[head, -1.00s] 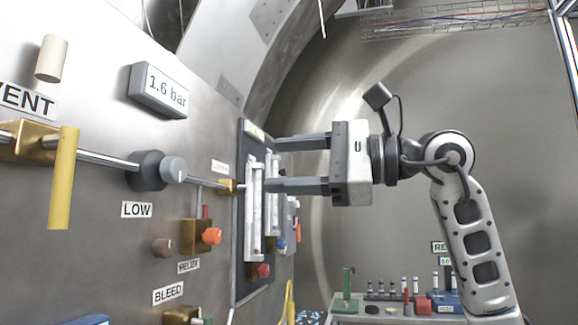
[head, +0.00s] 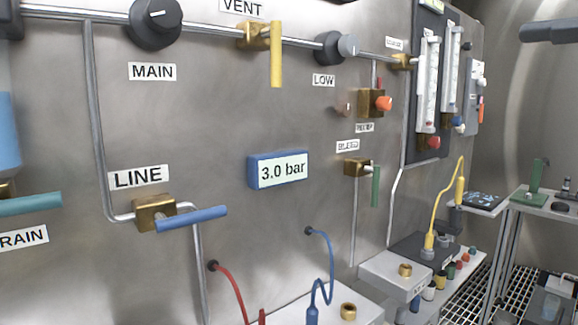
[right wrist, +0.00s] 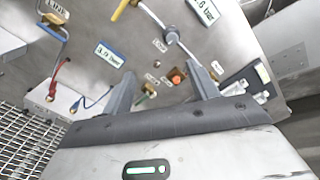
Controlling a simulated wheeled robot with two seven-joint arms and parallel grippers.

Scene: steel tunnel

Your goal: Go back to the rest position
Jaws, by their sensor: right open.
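My right gripper (right wrist: 163,80) shows in the right wrist view with its two grey fingers spread apart and nothing between them. Beyond the fingers is the steel valve panel (right wrist: 140,60), with the orange knob (right wrist: 177,77) seen between them. In the head view only a dark grey finger (head: 555,28) of this gripper shows at the upper right edge, apart from the panel and the flow meters (head: 428,90). The rest of that arm is out of the picture. My left gripper is in neither view.
The panel carries a yellow handle (head: 276,55), a blue LINE handle (head: 192,217), a green BLEED handle (head: 375,186) and a 3.0 bar display (head: 279,170). Blue (head: 328,265) and yellow (head: 448,200) hoses stand out below. A shelf (head: 545,207) is at right.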

